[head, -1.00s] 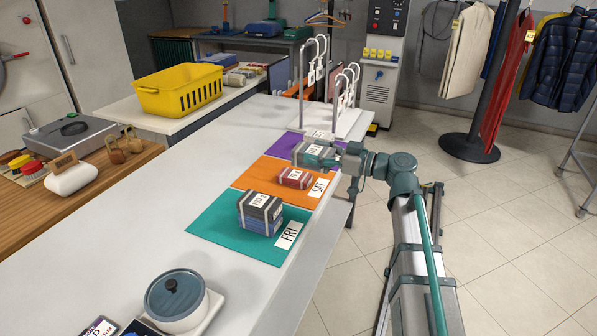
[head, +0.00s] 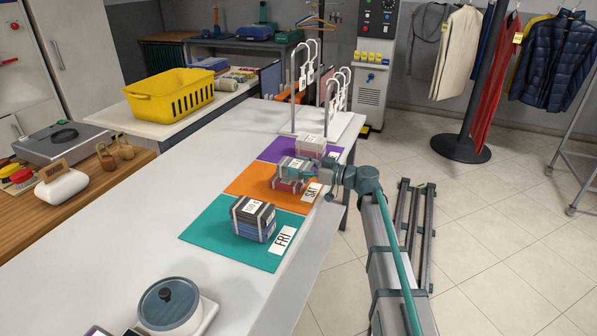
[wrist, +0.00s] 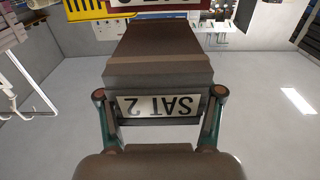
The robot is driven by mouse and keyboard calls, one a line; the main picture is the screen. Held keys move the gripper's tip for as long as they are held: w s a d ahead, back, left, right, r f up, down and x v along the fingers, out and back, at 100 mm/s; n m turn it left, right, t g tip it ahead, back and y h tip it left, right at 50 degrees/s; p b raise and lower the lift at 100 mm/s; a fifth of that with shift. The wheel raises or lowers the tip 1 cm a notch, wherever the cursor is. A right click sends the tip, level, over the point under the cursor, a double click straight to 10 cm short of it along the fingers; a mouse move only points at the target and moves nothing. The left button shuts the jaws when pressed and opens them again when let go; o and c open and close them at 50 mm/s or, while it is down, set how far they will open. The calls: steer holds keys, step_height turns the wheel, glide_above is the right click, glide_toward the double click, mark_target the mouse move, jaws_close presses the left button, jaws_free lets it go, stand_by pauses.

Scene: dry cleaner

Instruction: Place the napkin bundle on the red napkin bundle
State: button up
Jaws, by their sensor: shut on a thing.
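The red napkin bundle (head: 286,185) lies on the orange SAT mat (head: 246,183), partly covered in the head view by what I hold. I cannot tell whether the two touch. In the wrist view the held bundle (wrist: 157,72) carries a "SAT 2" label, seen upside down, between the two fingers of my gripper (wrist: 160,118).
A grey and blue bundle (head: 253,220) sits on the teal FRI mat (head: 212,231). Another bundle (head: 310,145) sits on the purple mat (head: 276,150), close behind my gripper. A white rack (head: 295,92) stands at the table's far end. A lidded pot (head: 170,303) is at the front.

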steer(key=shift+s+f, duration=0.1)
steer(key=shift+f, duration=0.85)
steer(key=shift+f+b, duration=0.2)
steer(key=shift+b, duration=0.1)
steer(key=o, duration=1.2)
steer(key=shift+r, duration=0.15)
